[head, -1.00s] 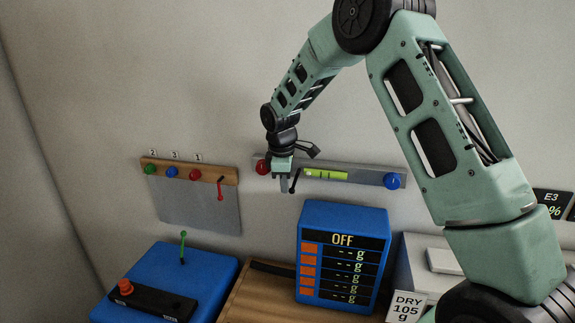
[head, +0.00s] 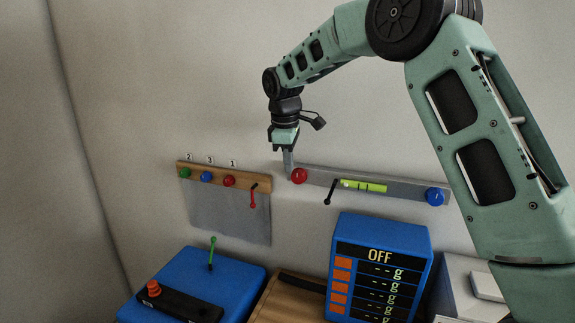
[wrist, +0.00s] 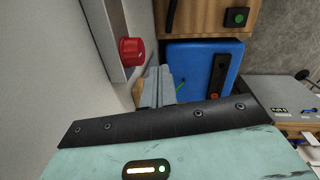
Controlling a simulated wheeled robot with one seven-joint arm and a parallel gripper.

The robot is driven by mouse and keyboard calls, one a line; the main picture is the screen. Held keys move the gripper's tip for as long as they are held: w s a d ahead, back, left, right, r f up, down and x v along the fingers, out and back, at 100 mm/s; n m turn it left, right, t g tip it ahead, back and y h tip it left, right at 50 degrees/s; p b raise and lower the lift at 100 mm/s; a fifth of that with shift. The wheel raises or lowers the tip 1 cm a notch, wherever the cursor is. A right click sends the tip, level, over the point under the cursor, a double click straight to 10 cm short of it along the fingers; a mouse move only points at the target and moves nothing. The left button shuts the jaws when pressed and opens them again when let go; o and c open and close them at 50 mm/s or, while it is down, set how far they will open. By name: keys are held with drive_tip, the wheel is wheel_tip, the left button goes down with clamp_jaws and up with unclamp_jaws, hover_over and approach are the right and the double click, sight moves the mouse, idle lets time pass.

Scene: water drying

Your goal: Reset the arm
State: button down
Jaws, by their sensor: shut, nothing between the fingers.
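My gripper (head: 288,160) hangs pointing down in front of the wall, just left of the red knob (head: 299,176) on the grey rail (head: 318,178). Its fingers are together with nothing between them. In the wrist view the closed fingers (wrist: 159,86) show at the middle, and the red knob (wrist: 131,52) is up and left of them. My arm reaches in from the right side of the head view.
A wooden strip (head: 221,177) with coloured knobs is on the wall at left. A blue box (head: 243,274) with a green lever (head: 211,253) and a blue display (head: 379,267) reading OFF stand below. A blue knob (head: 434,196) ends the rail. The upper left wall is clear.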

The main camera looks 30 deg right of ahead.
drive_tip(key=shift+a+r, duration=0.15)
drive_tip(key=shift+r, duration=0.15)
idle(0.4)
